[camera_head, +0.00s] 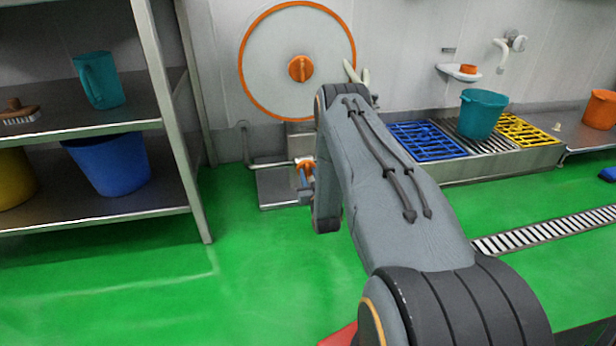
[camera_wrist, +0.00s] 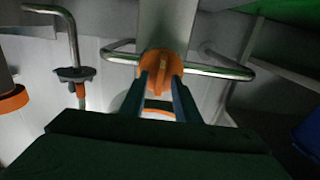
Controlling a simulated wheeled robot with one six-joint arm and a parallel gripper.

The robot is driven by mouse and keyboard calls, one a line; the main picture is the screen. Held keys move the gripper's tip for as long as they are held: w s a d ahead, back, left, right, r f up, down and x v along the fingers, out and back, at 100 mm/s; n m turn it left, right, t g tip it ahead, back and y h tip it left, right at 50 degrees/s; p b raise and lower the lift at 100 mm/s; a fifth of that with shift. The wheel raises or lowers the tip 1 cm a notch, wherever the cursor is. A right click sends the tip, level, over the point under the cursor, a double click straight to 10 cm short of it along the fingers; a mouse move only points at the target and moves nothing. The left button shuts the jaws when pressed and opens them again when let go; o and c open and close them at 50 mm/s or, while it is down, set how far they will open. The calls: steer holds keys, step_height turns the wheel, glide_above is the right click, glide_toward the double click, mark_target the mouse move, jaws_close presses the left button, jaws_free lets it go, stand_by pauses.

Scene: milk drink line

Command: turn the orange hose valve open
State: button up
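The orange hose valve (camera_head: 304,162) is on a metal pipe low on the wall, below the hose reel, in the head view. It is close in the wrist view (camera_wrist: 161,66), with a raised ridge as its handle. My gripper (camera_wrist: 162,80) is right at the valve, its two fingers either side of the ridge. The fingers are apart, and whether they touch the ridge cannot be made out. In the head view my arm hides most of the gripper.
The hose reel (camera_head: 270,60), with an orange rim, hangs above the valve. A metal shelf (camera_head: 90,205) with buckets stands at left. A grate bench with a teal bucket (camera_head: 481,114) is at right. Green floor (camera_head: 250,270) is free in front.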

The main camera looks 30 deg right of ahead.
jaws_close()
steer(key=shift+a+n, duration=0.1)
steer(key=shift+n, duration=0.2)
steer(key=n+p, duration=0.2)
steer(key=shift+a+n, duration=0.1)
steer(key=shift+n, duration=0.2)
steer(key=n+p, duration=0.2)
steer(key=n, duration=0.2)
steer(key=shift+a+f+n+p, duration=0.1)
steer(key=shift+n+p, duration=0.2)
steer(key=shift+p, duration=0.1)
steer(key=n+p, duration=0.2)
steer(key=n, duration=0.3)
steer(key=shift+f, duration=0.15)
steer(key=n+p, duration=0.1)
steer(key=n, duration=0.4)
steer(key=shift+a+f, duration=0.1)
steer(key=shift+f, duration=0.05)
